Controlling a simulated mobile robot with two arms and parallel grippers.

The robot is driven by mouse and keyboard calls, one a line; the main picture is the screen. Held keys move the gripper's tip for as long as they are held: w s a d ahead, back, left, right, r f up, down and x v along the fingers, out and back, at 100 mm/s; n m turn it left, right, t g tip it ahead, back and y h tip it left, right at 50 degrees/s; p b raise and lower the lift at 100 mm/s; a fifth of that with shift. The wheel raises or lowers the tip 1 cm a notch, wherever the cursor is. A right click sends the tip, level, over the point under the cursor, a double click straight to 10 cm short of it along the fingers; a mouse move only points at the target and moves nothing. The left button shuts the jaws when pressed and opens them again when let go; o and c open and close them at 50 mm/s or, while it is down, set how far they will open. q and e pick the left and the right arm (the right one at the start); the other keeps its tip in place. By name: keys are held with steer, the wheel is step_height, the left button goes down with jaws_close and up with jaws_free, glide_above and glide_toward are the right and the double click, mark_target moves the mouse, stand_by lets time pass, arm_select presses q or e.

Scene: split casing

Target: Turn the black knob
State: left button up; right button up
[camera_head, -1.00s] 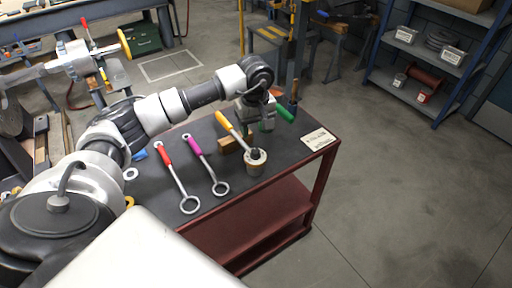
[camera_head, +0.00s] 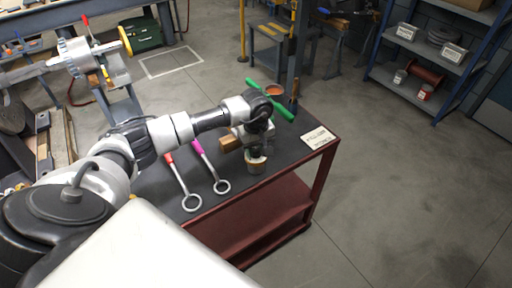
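A small round casing (camera_head: 256,166) with a light body stands on the dark-topped cart near its front edge. A dark part, which looks like the black knob (camera_head: 257,151), shows on top of it. My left gripper (camera_head: 258,138) is just behind and above the casing, pointing down; its fingertips are partly hidden, so I cannot tell whether they are open or touch the knob. My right gripper is not in view.
A red-handled ring tool (camera_head: 184,185) and a magenta-handled one (camera_head: 211,167) lie left of the casing. A wooden block (camera_head: 230,143), a green bar (camera_head: 271,99), an orange-red bowl (camera_head: 275,91) and a label plate (camera_head: 318,137) are also on the cart (camera_head: 290,150).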

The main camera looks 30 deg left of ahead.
arm_select(q)
steer(key=c, duration=0.5)
steer(key=n+b, duration=0.2)
steer(key=n, duration=0.1)
steer(key=shift+n, duration=0.4)
steer(key=shift+n+b, duration=0.9)
steer(key=shift+n, duration=1)
steer(key=o, duration=0.9)
